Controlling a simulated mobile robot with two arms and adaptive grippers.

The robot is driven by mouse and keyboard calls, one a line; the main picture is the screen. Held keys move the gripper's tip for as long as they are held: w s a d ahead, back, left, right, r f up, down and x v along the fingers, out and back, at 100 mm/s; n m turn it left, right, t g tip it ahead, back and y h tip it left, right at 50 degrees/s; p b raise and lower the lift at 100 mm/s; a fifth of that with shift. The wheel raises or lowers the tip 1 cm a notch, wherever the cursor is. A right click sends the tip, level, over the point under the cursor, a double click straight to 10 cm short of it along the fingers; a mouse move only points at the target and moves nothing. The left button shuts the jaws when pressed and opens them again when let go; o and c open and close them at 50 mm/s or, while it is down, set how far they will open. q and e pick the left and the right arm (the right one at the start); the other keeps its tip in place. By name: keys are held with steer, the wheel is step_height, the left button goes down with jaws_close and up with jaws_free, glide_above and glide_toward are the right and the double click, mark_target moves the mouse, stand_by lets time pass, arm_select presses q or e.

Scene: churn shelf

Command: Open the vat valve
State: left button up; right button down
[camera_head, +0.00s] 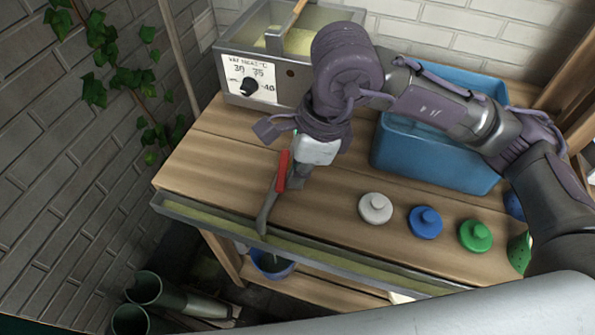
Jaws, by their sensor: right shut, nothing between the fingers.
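The vat (236,50) is a grey metal box at the back left of the bench, with a heat dial (250,86) on its white front label. A red bar (283,170), which looks like a valve handle, shows in front of the vat. How these join the vat is hidden by my right arm. My left gripper is not in view.
A trough (330,254) runs along the bench's front edge. A blue tub (440,160) stands behind my right arm. White (375,208), blue (426,222) and green (475,236) knobbed pieces sit at the right. The bench's left end (205,160) is clear.

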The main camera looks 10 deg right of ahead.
steer(key=v, duration=1.1)
steer(key=shift+r, duration=0.4)
